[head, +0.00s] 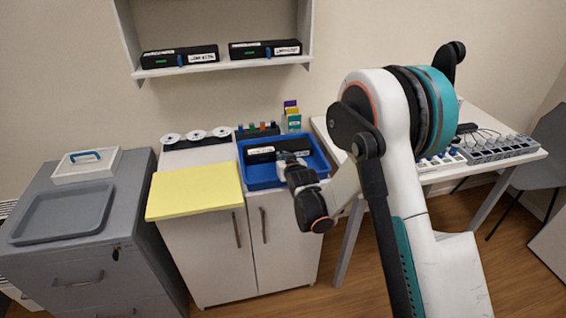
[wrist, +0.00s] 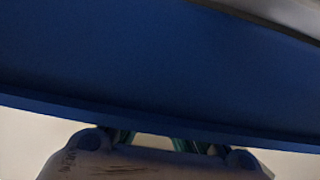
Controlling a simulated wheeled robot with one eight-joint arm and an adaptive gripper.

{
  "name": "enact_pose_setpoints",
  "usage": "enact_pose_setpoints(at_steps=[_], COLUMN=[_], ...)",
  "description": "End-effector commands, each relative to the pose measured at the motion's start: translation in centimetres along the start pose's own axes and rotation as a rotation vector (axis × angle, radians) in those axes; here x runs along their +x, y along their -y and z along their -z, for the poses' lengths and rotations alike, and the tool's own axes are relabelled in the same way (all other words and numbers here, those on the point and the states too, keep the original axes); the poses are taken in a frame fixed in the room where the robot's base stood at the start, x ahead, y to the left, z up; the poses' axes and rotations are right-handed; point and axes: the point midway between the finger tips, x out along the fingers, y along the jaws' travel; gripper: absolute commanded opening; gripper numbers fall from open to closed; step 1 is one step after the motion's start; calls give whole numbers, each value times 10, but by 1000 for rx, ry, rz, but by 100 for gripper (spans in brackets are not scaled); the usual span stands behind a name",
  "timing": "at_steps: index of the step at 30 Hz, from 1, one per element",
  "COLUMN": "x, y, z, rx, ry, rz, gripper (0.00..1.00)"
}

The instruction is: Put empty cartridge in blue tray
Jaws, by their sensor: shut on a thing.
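The blue tray (head: 258,176) sits on the white cabinet in the head view. A black cartridge with a white label (head: 262,151) is inside the tray's outline, toward the back. My gripper (head: 286,158) reaches over the tray from the right and is shut on the cartridge near its right end. Whether the cartridge rests on the tray floor or is held just above it I cannot tell. In the wrist view a broad dark blue surface (wrist: 150,65), apparently the tray, fills most of the picture. My gripper (wrist: 160,138) shows at the bottom edge; its fingertips are hidden there.
Two more black cartridges (head: 180,57) (head: 265,49) lie on the wall shelf. A yellow pad (head: 195,190) lies left of the tray, with white reels (head: 196,135) behind it. A grey tray (head: 64,212) stands on the left cabinet. A white table (head: 500,158) with grey racks is at right.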

Motion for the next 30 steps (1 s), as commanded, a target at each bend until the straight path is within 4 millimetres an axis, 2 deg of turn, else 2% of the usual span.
enact_pose_setpoints(at_steps=[7,8,10,22,26,30], x=[0,0,0,-1,-16,-44], y=[0,0,0,0,0,0], z=[0,-1,0,2,3,4], rx=[0,0,0,0,0,0], ry=[-1,0,0,0,0,0], rz=[0,0,0,0,0,0], gripper=[0,13,28,28,28,28])
